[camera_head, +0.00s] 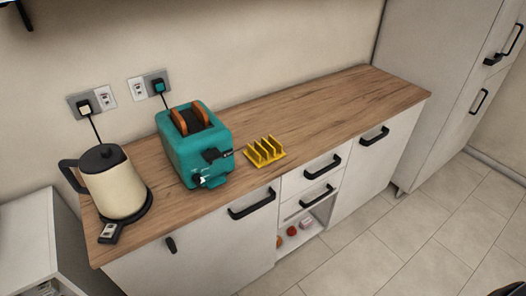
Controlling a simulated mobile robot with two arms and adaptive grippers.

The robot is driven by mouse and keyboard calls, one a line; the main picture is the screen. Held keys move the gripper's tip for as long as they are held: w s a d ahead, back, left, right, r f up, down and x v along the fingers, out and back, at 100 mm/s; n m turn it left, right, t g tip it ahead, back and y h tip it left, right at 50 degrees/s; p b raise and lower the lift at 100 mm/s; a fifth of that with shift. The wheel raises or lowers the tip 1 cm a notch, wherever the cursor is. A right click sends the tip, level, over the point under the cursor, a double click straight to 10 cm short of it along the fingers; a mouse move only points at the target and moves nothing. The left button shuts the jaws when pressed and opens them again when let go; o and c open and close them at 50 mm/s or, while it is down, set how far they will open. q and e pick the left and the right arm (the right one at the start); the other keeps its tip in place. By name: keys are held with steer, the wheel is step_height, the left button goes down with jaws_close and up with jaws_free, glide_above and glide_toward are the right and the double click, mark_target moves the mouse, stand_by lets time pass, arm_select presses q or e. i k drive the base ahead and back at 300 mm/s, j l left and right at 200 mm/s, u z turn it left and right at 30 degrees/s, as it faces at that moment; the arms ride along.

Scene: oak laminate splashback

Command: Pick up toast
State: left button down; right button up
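A teal toaster (196,150) stands on the wooden counter, left of its middle. Two slices of browned toast (191,121) stick up out of its slots. A black lever and a knob show on the toaster's front right side. A yellow toast rack (266,151) stands on the counter to the right of the toaster, apart from it, with its slots empty. Neither of my grippers can be made out in the head view.
A cream kettle (113,185) sits on its black base at the counter's left end. Cords run from wall sockets behind the kettle and toaster. The wooden counter (343,100) is clear right of the rack. Black drawer handles (254,205) jut from the cabinet front.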

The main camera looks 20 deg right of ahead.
mark_target(179, 120)
steer(key=i+l+u, duration=0.15)
steer(key=l, duration=0.2)
steer(key=i+l+u, duration=0.15)
steer(key=l, duration=0.25)
steer(key=i+l+u, duration=0.1)
steer(key=l, duration=0.25)
steer(key=i+l+u, duration=0.15)
steer(key=l, duration=0.25)
steer(key=l+u, duration=0.15)
steer(key=l, duration=0.25)
